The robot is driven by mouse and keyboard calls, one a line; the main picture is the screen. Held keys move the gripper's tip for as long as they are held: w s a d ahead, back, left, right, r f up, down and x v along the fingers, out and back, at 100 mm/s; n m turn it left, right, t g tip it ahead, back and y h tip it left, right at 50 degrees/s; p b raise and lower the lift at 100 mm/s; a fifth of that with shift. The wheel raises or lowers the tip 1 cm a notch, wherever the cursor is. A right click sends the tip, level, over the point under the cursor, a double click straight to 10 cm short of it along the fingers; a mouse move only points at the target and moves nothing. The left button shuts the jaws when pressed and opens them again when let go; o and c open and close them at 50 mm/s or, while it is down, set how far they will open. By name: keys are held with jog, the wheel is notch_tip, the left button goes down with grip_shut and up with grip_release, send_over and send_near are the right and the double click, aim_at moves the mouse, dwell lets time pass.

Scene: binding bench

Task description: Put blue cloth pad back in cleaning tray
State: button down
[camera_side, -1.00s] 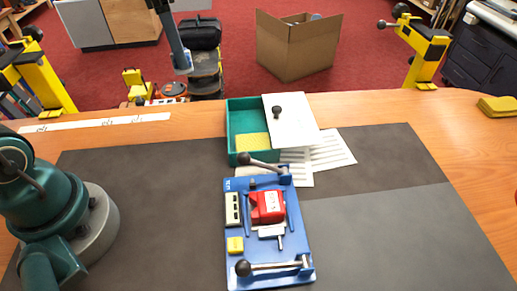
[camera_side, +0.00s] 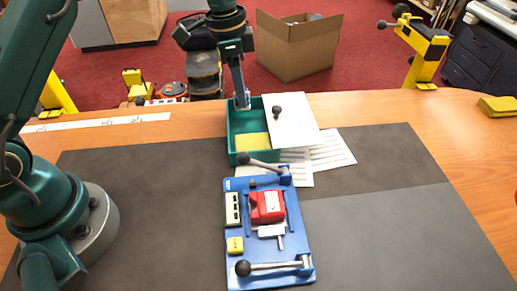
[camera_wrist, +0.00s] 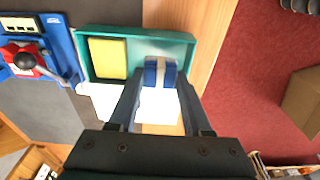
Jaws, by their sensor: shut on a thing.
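My gripper (camera_side: 242,104) is at the far left end of the green cleaning tray (camera_side: 232,147). In the wrist view my gripper (camera_wrist: 159,84) is shut on the blue cloth pad (camera_wrist: 151,72), which has a pale band across its middle. The pad overlaps the tray (camera_wrist: 183,37) in that view; I cannot tell whether it touches the tray floor. A yellow pad (camera_side: 252,141) lies in the near part of the tray and also shows in the wrist view (camera_wrist: 109,58). In the side view the blue pad is small and mostly hidden by the fingers.
A blue fixture (camera_side: 252,259) with lever clamps and a red block (camera_side: 267,206) stands in front. The dark mat (camera_side: 390,220) is clear on the right.

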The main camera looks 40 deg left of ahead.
aim_at(248, 109)
jog(key=shift+w+d+f, duration=0.3)
jog(key=shift+d+f, duration=0.15)
jog(key=shift+d, duration=0.25)
jog(key=shift+f, duration=2)
jog(key=shift+f, duration=0.15)
jog(key=shift+c, duration=1.7)
grip_release()
